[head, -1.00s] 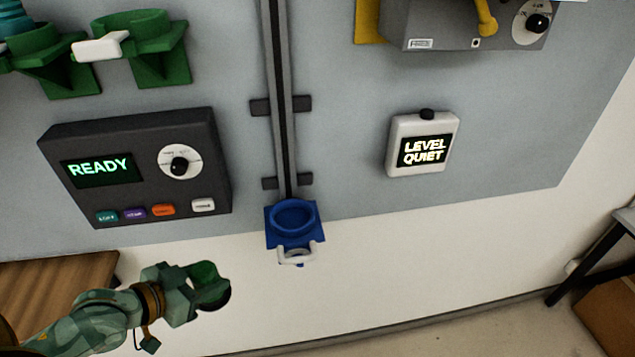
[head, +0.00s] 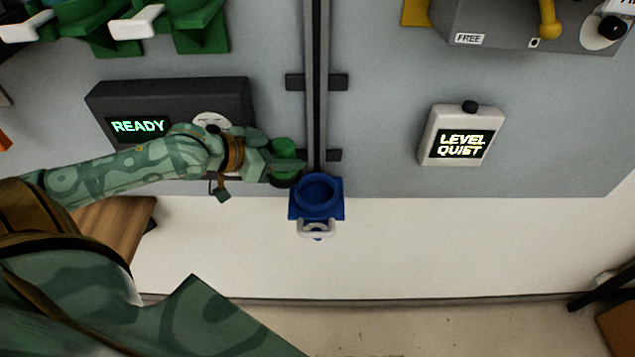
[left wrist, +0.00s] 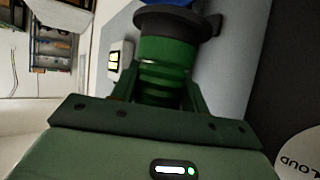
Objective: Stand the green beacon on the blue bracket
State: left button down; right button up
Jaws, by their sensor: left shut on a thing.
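The green beacon (left wrist: 165,65) is held between the fingers of my left gripper (head: 280,163). In the left wrist view it shows a ribbed green body and a wide dark end. In the head view only its green part (head: 284,150) and dark part show, next to the gripper. The blue bracket (head: 318,192) is a ring-shaped holder with a white handle, at the foot of the vertical rail. The beacon is left of the bracket and slightly higher in the picture. A bit of blue (left wrist: 185,3) shows beyond the dark end in the left wrist view. My right gripper is not in view.
A dark panel reading READY (head: 170,97) is partly behind my left arm. A vertical rail (head: 317,80) rises above the bracket. Green brackets (head: 195,25) are at upper left.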

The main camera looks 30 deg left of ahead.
aim_at(278, 181)
pick_arm(q)
jog(key=w+d+f, duration=0.1)
jog(key=f, duration=0.1)
jog(key=w+d+f, duration=0.1)
jog(key=w+f, duration=0.1)
jog(key=w+d+f, duration=0.2)
jog(key=shift+w+f, duration=0.2)
jog(key=shift+w, duration=0.05)
notch_tip(278, 181, down, 3)
jog(key=shift+d+f+b, duration=0.15)
jog(key=shift+f+b, duration=0.05)
jog(key=shift+b, duration=0.1)
jog(key=c, duration=0.7)
grip_release()
jog(key=shift+f, duration=0.1)
jog(key=p+v, duration=0.1)
jog(key=v, duration=1.1)
